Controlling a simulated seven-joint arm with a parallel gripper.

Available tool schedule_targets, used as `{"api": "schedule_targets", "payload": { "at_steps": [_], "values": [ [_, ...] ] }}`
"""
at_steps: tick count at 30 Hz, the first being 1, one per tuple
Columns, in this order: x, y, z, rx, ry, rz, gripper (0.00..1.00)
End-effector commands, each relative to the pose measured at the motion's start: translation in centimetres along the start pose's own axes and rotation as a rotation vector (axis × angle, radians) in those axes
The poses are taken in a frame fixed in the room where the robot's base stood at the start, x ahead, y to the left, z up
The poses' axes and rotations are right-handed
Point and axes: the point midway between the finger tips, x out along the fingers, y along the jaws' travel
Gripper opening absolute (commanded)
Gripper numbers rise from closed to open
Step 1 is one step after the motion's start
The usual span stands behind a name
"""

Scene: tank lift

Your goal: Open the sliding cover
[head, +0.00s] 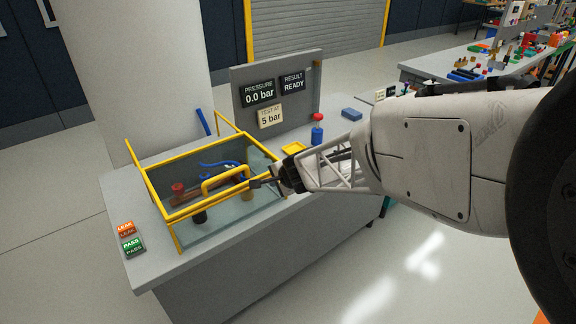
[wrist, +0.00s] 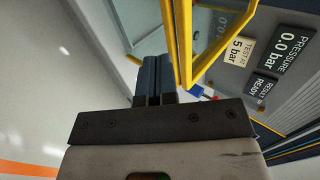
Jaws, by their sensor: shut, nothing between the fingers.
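The sliding cover (head: 180,208) is a yellow-framed clear panel on the tank, with a raised yellow handle (head: 222,175) near its front right. The cover lies over the tank (head: 232,218), which has clear walls. In the wrist view my shut fingers (wrist: 155,75) stand beside a yellow bar (wrist: 180,45). Through the panel, a brown pipe piece with a red knob (head: 178,188) and a blue hose (head: 222,163) show.
Behind the tank stands a grey panel with pressure and result displays (head: 259,92), reading 0.0 bar and READY. Leak and pass buttons (head: 130,238) sit at the front left.

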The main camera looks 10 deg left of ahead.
Motion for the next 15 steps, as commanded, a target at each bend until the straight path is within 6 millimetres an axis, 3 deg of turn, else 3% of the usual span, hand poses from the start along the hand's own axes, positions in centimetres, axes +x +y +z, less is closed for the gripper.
{"api": "schedule_targets", "payload": {
  "at_steps": [15],
  "values": [
    [1.6,-1.5,0.0,0.001,0.001,0.000,0.00]
  ]
}}
